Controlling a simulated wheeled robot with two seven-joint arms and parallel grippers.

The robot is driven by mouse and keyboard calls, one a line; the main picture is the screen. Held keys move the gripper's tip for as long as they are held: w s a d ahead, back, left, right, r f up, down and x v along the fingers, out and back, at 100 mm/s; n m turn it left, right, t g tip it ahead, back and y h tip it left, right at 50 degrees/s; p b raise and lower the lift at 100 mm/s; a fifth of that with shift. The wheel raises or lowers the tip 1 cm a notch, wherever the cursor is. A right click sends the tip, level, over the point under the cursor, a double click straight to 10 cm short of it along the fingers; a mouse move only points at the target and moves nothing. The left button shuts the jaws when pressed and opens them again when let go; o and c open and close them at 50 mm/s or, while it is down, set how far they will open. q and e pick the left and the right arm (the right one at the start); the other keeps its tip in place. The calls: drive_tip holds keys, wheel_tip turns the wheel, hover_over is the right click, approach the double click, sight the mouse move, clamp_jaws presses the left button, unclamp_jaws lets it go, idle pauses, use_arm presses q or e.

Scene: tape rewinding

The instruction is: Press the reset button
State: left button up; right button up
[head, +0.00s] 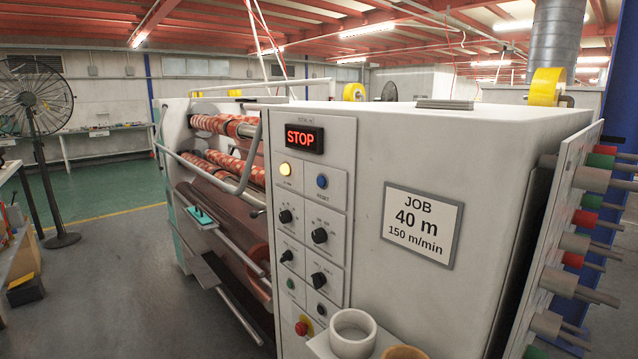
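The reset button (322,181) is a small round blue button on the control panel (345,150) of the large pale machine, with a label that seems to read RESET under it. A lit yellow button (285,169) sits to its left. Above them a dark display (304,139) shows STOP in red. Several black knobs (320,235) are below, and a red emergency stop knob (301,328) on a yellow base is lower down. Neither of my grippers is in view. Nothing covers the reset button.
A JOB sign (421,225) reading 40 m, 150 m/min is on the machine's front. A white ring (352,322) stands at the bottom centre. A pegboard (560,215) with several protruding pegs is at right. A fan (35,105) stands at left; grey floor (125,265) there is open.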

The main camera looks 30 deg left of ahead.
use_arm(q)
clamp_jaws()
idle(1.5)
